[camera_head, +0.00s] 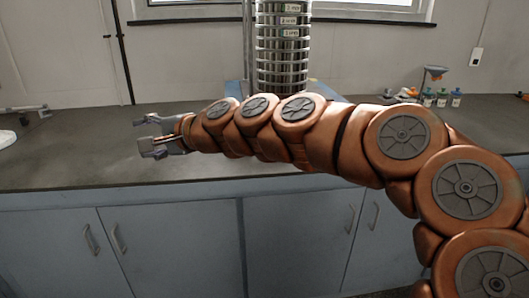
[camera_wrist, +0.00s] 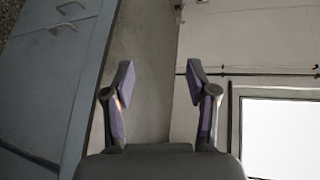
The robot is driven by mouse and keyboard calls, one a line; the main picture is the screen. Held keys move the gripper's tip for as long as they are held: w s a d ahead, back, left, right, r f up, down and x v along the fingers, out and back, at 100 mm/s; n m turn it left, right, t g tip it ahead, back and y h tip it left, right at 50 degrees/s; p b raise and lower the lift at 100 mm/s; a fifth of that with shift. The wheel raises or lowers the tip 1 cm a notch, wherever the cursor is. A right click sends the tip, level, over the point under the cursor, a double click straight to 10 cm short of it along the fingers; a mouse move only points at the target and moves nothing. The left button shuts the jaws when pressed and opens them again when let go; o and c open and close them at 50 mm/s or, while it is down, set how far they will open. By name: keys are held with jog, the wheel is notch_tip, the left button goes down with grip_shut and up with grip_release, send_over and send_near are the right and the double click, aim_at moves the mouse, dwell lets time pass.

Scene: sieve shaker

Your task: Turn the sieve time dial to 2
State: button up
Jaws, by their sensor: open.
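The sieve shaker's stack of metal sieves (camera_head: 283,48) stands on the counter at the top middle of the head view. Its blue base (camera_head: 235,88) shows only in small part behind my arm. The sieve time dial is not visible; my arm covers the front of the base. My gripper (camera_head: 143,137) is open and empty above the counter, to the left of the shaker. In the wrist view my gripper (camera_wrist: 158,82) has its two fingers apart with nothing between them. The shaker is not in the wrist view.
The dark counter (camera_head: 80,165) is clear around my gripper. Blue-grey cabinets (camera_head: 170,250) with handles are below its front edge. A metal object (camera_head: 25,110) lies at the far left.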

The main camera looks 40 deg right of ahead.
jog(key=d+f+m+h+b, duration=0.4)
jog(key=d+m, duration=0.2)
jog(key=d, duration=0.5)
jog(key=s+d+f+m+t+h+b, duration=0.1)
jog(key=d+f+m+h+b, duration=0.3)
jog(key=d+m, duration=0.3)
jog(key=s+d+f+m+t+h+b, duration=0.1)
jog(key=d+f+m+h+b, duration=0.3)
jog(key=d, duration=1.3)
jog(key=shift+s+d+f+m+h+b, duration=0.1)
jog(key=shift+s+d+m+h+b, duration=0.1)
jog(key=shift+m, duration=0.45)
jog(key=shift+s+d+m+h+b, duration=0.1)
jog(key=shift+m+h+b, duration=0.1)
jog(key=shift+m, duration=0.45)
jog(key=shift+w+d+f, duration=0.1)
jog(key=shift+d, duration=0.05)
jog(key=shift+b+x, duration=0.85)
jog(key=shift+x, duration=2.3)
jog(key=shift+w+d+r, duration=0.15)
jog(key=shift+w+r, duration=0.05)
jog(key=shift+w, duration=0.45)
grip_shut()
